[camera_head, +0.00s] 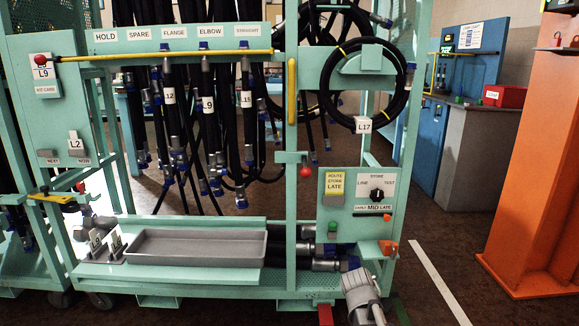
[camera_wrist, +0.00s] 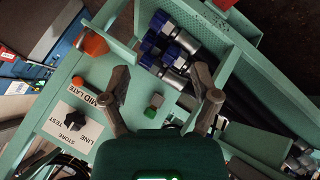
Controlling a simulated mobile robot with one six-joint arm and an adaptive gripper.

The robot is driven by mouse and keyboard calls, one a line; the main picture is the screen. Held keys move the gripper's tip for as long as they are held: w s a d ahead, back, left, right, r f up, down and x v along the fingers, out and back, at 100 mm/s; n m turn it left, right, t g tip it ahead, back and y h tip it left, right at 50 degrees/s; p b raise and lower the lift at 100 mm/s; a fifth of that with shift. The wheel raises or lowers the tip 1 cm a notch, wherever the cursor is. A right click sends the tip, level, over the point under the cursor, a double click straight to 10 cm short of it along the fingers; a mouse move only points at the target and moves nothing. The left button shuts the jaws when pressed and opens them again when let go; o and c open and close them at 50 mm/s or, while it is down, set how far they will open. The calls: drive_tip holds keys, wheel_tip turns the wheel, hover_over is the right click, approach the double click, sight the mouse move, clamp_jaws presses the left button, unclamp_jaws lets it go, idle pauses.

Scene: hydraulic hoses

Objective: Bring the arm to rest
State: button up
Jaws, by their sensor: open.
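My gripper (camera_wrist: 160,72) is open, with its two grey fingers spread and nothing between the tips. It points at the teal hose rack (camera_wrist: 106,59), near the control panel. In the head view, a grey part of my arm (camera_head: 362,296) shows at the bottom edge, below the control panel (camera_head: 345,210). The fingertips cannot be made out there.
The panel has a black knob (camera_head: 377,194), a green button (camera_head: 332,227) and an orange part (camera_head: 388,247). Blue-ended hose fittings (camera_wrist: 165,50) lie in the rack's lower bay. A grey tray (camera_head: 197,246) sits left. An orange cabinet (camera_head: 535,170) stands right; the floor between is clear.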

drive_tip(key=s+a+r+m+g+y+p, duration=0.1)
drive_tip(key=s+a+m+g+y+p, duration=0.2)
drive_tip(key=s, duration=0.6)
drive_tip(key=s+a+r+m+g+y+p, duration=0.1)
drive_tip(key=s+a+m+g+p, duration=0.25)
drive_tip(key=s, duration=0.55)
wheel_tip(320, 180, up, 37)
drive_tip(key=d+n+g+p, duration=0.1)
drive_tip(key=g+p, duration=0.1)
drive_tip(key=p, duration=3.5)
